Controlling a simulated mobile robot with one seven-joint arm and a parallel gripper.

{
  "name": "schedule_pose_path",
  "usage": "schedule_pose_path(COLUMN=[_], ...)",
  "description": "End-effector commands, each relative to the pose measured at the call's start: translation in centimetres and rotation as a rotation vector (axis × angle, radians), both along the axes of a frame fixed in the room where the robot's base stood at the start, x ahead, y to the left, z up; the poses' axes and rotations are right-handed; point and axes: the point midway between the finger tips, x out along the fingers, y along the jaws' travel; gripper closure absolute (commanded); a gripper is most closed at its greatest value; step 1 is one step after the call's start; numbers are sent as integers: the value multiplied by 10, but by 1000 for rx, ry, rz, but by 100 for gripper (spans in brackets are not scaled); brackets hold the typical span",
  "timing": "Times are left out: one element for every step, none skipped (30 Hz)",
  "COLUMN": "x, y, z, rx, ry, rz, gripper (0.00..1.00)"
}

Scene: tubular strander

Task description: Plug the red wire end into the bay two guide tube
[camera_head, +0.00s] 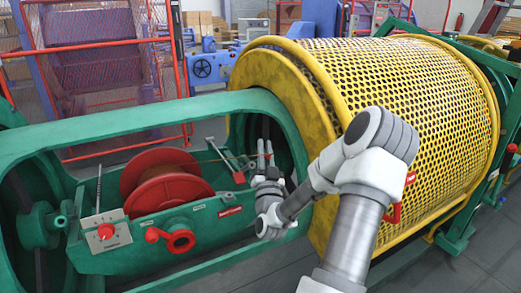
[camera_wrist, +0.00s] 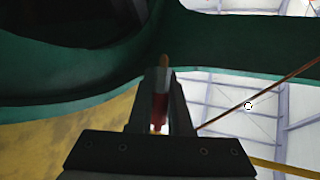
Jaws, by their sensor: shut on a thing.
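My gripper (camera_head: 265,152) is inside the green cradle frame, at its right end beside the yellow drum, with its fingers pointing up. In the wrist view my gripper (camera_wrist: 163,75) is shut on the red wire end (camera_wrist: 160,105), a red piece whose copper-coloured tip (camera_wrist: 165,61) stands out beyond the fingertips. The wire end is too small to make out in the head view. A thin reddish-brown wire (camera_wrist: 270,90) runs slantwise from the right edge towards the gripper. I cannot make out the bay two guide tube in either view.
The green frame (camera_head: 110,126) surrounds a red spool (camera_head: 165,180), a lever box (camera_head: 106,232) and a red handle fitting (camera_head: 178,240). The perforated yellow drum (camera_head: 400,90) stands right of my gripper. In the wrist view a dark green frame part (camera_wrist: 80,85) lies close ahead of the fingers.

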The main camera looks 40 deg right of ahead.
Motion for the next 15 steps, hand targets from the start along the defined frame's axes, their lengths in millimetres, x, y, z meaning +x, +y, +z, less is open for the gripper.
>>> schedule_pose_path(x=[0, 0, 0, 0, 0, 0, 0, 0, 1, 3, 5, 7, 9, 11, 14], y=[0, 0, 0, 0, 0, 1, 1, 1, 0, 0, -1, -1, -2, -3, -4], z=[0, 0, 0, 0, 0, -1, -1, -1, -3, -5, -7, -10, -12, -14, -17], rx=[0, -1, -1, -1, -1, -1, -2, -3, -1, -1, -1, 0, 0, -1, -1], ry=[0, 0, 0, 0, 0, 0, 1, 0, 0, 0, 0, -1, -1, -1, -1], rz=[0, 1, 1, 1, 1, 2, 1, 2, 2, 1, 1, 2, 2, 2, 2], gripper=[100, 100, 100, 100, 100, 100, 100, 100, 100, 100, 100, 100, 100, 100, 100])
